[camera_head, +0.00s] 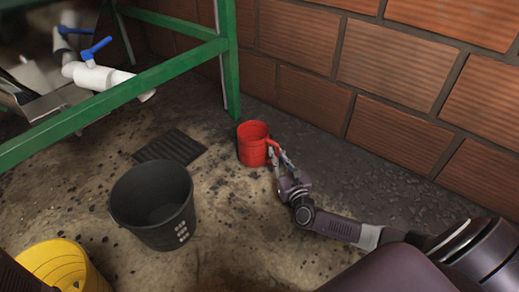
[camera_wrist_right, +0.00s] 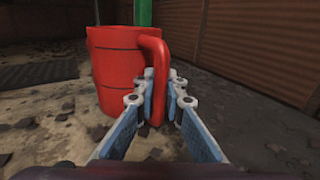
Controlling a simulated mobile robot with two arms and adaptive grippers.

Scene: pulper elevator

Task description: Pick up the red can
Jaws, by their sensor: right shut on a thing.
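The red can (camera_head: 252,146) stands upright near the brick wall in the head view, with its handle toward my right arm. In the right wrist view the can (camera_wrist_right: 112,68) fills the left middle, and its handle (camera_wrist_right: 156,60) comes down between my fingers. My right gripper (camera_head: 279,160) is shut on the handle; its fingers (camera_wrist_right: 162,95) lie on both sides of it. The can looks to be on or very near the floor; I cannot tell which. My left gripper is not in view.
A black bucket (camera_head: 152,205) stands left of the can, and a yellow bucket (camera_head: 62,262) is at the lower left. A floor grate (camera_head: 170,146) lies behind the black bucket. A green metal frame (camera_head: 230,60) rises behind the can, beside the brick wall (camera_head: 390,70).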

